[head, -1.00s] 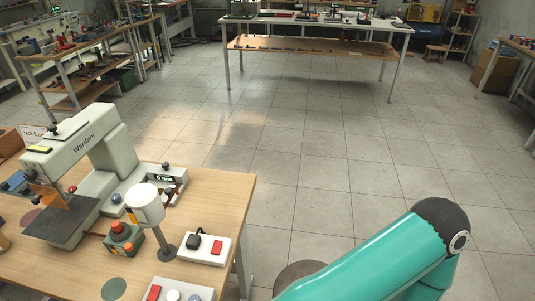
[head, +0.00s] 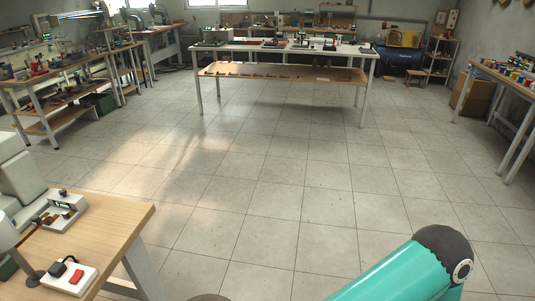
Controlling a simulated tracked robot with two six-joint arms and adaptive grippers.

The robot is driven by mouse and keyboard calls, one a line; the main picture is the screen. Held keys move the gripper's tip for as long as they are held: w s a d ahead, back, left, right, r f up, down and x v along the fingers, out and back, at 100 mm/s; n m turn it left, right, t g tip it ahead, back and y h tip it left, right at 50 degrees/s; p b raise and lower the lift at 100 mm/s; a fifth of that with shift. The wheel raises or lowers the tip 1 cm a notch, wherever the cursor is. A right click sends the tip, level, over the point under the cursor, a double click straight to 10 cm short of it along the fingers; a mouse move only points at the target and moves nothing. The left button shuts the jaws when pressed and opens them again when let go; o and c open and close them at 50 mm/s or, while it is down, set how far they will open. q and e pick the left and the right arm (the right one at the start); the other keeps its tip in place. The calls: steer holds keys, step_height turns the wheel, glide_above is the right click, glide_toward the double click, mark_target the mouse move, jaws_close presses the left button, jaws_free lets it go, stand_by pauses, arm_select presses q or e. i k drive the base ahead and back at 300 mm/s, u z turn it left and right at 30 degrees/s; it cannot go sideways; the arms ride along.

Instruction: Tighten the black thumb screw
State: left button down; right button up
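The black thumb screw cannot be picked out in the head view. At the left edge, part of a pale machine (head: 22,178) shows on the wooden table (head: 118,208); the rest of it is cut off by the frame. Neither of my grippers is in view. Only a teal link of my own arm shows at the lower right.
A white box with a black switch and a red button (head: 68,278) sits near the table's front edge. A white workbench (head: 225,48) stands at the back, with shelved benches (head: 70,68) at left and another bench (head: 510,80) at right. The tiled floor (head: 280,160) between is clear.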

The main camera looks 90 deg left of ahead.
mark_target(62, 192)
steer(key=z, duration=0.1)
steer(key=i, duration=1.7)
steer(key=u, duration=1.4)
steer(key=i, duration=0.15)
steer(key=u, duration=2.2)
steer(key=i, duration=4.4)
steer(key=u, duration=0.05)
